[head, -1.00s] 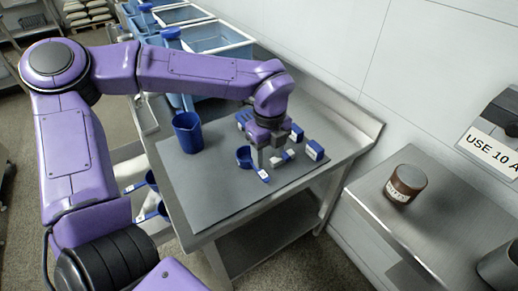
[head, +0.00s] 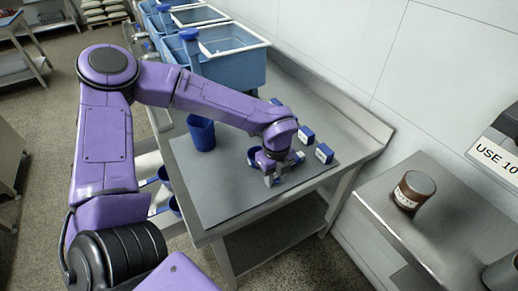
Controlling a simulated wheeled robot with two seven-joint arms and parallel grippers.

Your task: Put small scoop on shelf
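The small blue scoop (head: 253,156) lies on the grey mat on the steel table, its cup partly hidden behind my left gripper. My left gripper (head: 272,180) points down over the scoop's handle side, with its grey fingers close to the mat. The handle is mostly hidden by the gripper, and I cannot tell whether the fingers are around it or pressed on it. A lower shelf (head: 270,235) shows under the table and is bare where visible. My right gripper is out of view.
A tall blue jug (head: 201,133) stands on the mat left of the gripper. Small blue-and-white blocks (head: 324,153) lie to its right. Blue tubs (head: 230,55) stand at the back. A brown jar (head: 413,190) stands on the right-hand steel bench. Blue scoops (head: 165,175) show beside the table's left side.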

